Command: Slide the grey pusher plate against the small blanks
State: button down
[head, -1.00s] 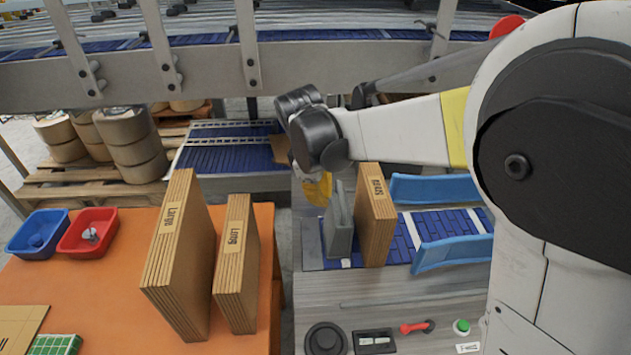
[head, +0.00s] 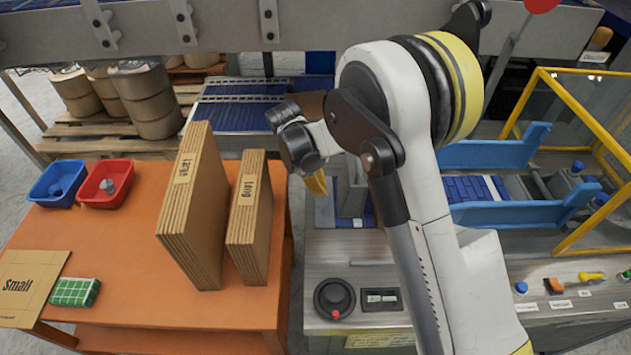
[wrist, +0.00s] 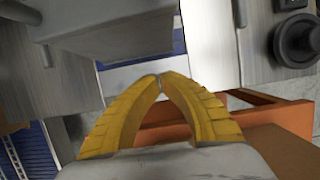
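The grey pusher plate (head: 351,188) stands upright at the left end of the blue roller bed, partly covered by my arm. In the wrist view a grey block-like part, which looks like the plate (wrist: 112,28), is just beyond my fingertips. My gripper (head: 316,184) is left of the plate, with a small gap visible between them. In the wrist view its yellow fingers (wrist: 160,77) meet at the tips with nothing between them.
Tall stacks of large blanks (head: 195,215) and long blanks (head: 250,220) stand on the orange table (head: 130,240) to the left. Blue guide rails (head: 495,152) flank the bed. A yellow-framed enclosure (head: 540,90) is at the right. A round black knob (head: 334,298) sits in front.

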aim_at(346, 187)
jog(key=d, duration=0.2)
jog(key=d+b, duration=0.1)
jog(key=d, duration=0.1)
jog(key=shift+f, duration=0.4)
jog(key=shift+d, duration=0.15)
jog(key=d, duration=0.3)
jog(key=shift+d, duration=0.3)
jog(key=shift+a, duration=0.2)
